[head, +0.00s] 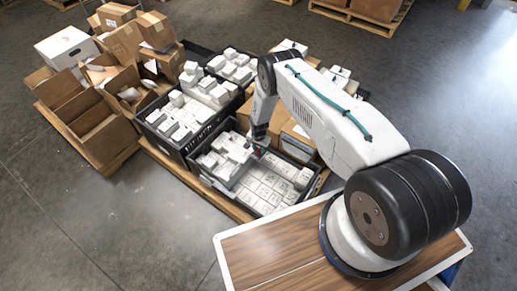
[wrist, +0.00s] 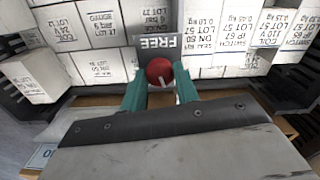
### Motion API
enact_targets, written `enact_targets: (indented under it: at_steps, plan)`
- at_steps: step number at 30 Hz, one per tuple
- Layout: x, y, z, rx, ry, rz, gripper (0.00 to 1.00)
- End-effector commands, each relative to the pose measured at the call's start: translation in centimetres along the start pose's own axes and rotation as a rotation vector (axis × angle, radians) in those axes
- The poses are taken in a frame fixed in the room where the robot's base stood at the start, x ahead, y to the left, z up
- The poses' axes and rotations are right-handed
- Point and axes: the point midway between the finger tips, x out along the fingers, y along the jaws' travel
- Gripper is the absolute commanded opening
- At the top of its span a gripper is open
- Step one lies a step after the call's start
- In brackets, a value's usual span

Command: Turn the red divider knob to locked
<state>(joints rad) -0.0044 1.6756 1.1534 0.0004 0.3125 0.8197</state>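In the head view my gripper (head: 259,147) reaches down into the front dark crate (head: 207,181), and the knob is mostly hidden there.
White labelled boxes (wrist: 98,62) fill the crate around the knob. Another dark crate of white boxes (head: 178,115) stands beside it on the pallet. Open cardboard boxes (head: 101,125) crowd a pallet at the left. The floor (head: 60,230) at the front left is clear.

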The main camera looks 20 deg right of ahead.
Motion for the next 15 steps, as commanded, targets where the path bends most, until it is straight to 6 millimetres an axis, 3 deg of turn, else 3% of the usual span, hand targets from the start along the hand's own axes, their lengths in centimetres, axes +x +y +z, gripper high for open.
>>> enact_targets:
  at_steps: [15]
  plan:
    - [-0.02,-0.01,0.0,-0.311,0.0,0.0,0.08]
